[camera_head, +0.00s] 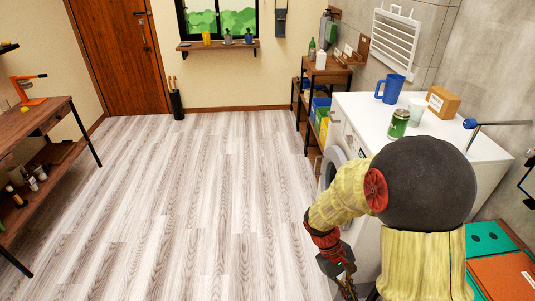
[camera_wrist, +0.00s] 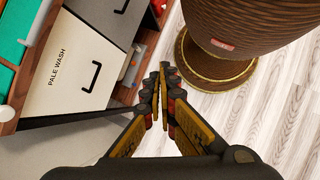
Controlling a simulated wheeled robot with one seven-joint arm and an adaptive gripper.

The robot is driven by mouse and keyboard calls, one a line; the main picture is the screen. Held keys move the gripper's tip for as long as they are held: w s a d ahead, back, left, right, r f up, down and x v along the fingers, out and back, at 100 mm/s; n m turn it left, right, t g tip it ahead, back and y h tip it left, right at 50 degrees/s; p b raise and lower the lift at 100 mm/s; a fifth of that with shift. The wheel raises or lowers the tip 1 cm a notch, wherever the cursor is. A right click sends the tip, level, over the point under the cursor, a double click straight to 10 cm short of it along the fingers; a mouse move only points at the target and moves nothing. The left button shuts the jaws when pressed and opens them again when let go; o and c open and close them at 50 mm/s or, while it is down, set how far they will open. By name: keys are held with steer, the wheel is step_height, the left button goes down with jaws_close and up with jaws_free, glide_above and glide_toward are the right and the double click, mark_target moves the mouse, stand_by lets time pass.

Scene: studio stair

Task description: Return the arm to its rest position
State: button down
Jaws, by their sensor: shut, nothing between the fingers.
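My gripper (camera_head: 347,283) hangs low at the bottom of the head view, in front of the white washing machine, with my arm bent down to it. The machine's side and my arm crowd it on the right. In the wrist view my gripper (camera_wrist: 161,85) points away from the camera with its two fingers together and nothing between them. It is apart from the white bin marked PALE WASH (camera_wrist: 90,65), which lies to its left in that view.
The white washing machine (camera_head: 352,110) carries a green can (camera_head: 399,124), a blue jug (camera_head: 391,89) and a cardboard box (camera_head: 443,102). Teal (camera_head: 487,239) and orange (camera_head: 503,278) bin fronts are at lower right. A wooden workbench (camera_head: 38,122) stands left. The middle floor is clear.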

steer(key=s+a+r+m+t+y, duration=0.1)
steer(key=s+r+t, duration=0.1)
steer(key=r, duration=0.6)
steer(key=s+a+r+m+t+y, duration=0.2)
steer(key=r+t, duration=0.3)
steer(key=r, duration=0.4)
steer(key=s+a+r+m+t+y, duration=0.1)
steer(key=s+a+r+m+t, duration=0.1)
steer(key=r, duration=0.7)
steer(key=shift+s+r+t+y, duration=0.25)
steer(key=shift+s+t+y, duration=0.2)
steer(key=shift+t, duration=0.35)
